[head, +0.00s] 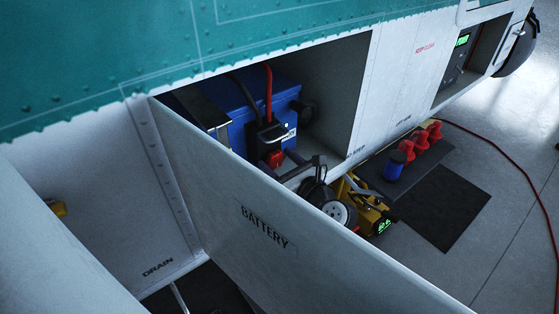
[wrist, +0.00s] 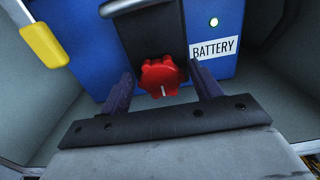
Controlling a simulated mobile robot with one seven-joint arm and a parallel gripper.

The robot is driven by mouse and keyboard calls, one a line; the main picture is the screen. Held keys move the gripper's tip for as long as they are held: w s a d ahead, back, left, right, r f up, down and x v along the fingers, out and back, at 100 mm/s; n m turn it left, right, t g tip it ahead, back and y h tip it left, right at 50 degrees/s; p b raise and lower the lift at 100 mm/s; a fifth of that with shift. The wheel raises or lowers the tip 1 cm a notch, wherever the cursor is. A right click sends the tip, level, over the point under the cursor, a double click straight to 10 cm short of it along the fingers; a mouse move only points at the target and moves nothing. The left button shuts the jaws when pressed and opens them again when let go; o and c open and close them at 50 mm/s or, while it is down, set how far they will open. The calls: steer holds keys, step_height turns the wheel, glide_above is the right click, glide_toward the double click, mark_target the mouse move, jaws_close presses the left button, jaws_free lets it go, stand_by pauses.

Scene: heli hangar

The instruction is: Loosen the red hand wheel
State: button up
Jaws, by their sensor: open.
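The red hand wheel (wrist: 160,78) is a lobed knob with a pale mark on its face. It sits on a black block (wrist: 150,35) on the front of the blue battery (wrist: 90,55). In the head view the wheel (head: 274,158) shows inside the open battery bay. My gripper (wrist: 160,70) is open in the wrist view, its two dark fingers pointing at the wheel from either side. A gap shows between each finger and the wheel. Whether the fingertips reach level with the wheel, I cannot tell.
The bay's open door (head: 240,215), marked BATTERY, stands in front. A red cable (head: 268,90) and a black cable run to the block. A yellow-ended bar (wrist: 45,45) is at upper left. Red and blue items stand on the right.

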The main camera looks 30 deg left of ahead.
steer(key=c, duration=0.9)
